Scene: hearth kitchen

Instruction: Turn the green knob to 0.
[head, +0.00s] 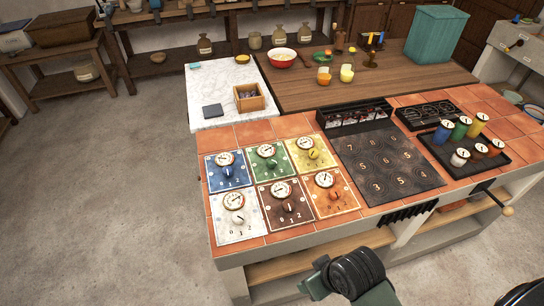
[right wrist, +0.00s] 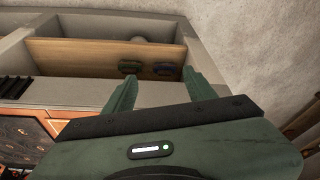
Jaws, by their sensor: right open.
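The green knob (head: 271,163) sits on a green square panel (head: 257,173) in the back row of the tiled counter, between the blue and yellow panels. A round white dial stands just behind the knob. The knob's exact pointer setting is too small to read. My right gripper shows in the right wrist view (right wrist: 160,92), its two green fingers spread apart with nothing between them. It is beside the counter, away from the green knob. In the head view, part of my arm shows at the bottom, but no fingertips are visible. My left gripper is not in view.
Blue (head: 228,171), yellow (head: 312,154), white (head: 237,218), brown (head: 287,206) and orange (head: 333,195) knob panels surround the green one. A dark numbered plate (head: 386,166) lies to the right. A wooden box (head: 249,98) stands behind. The floor at left is clear.

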